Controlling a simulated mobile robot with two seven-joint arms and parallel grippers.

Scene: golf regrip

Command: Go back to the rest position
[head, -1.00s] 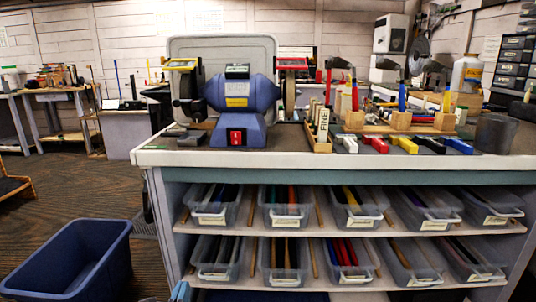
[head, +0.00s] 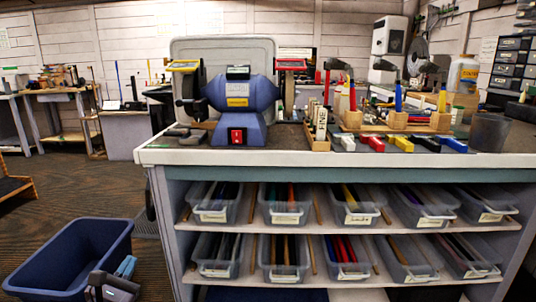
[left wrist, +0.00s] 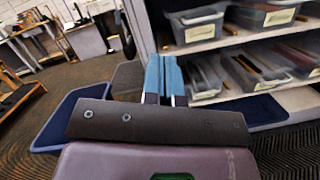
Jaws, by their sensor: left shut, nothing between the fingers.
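My left gripper (head: 126,267) shows low in the head view, in front of the right side of the blue bin (head: 40,272). Its blue fingers are together and hold nothing. In the left wrist view the two blue fingers (left wrist: 165,77) lie side by side, pointing toward the bench shelves. My right gripper is in neither view.

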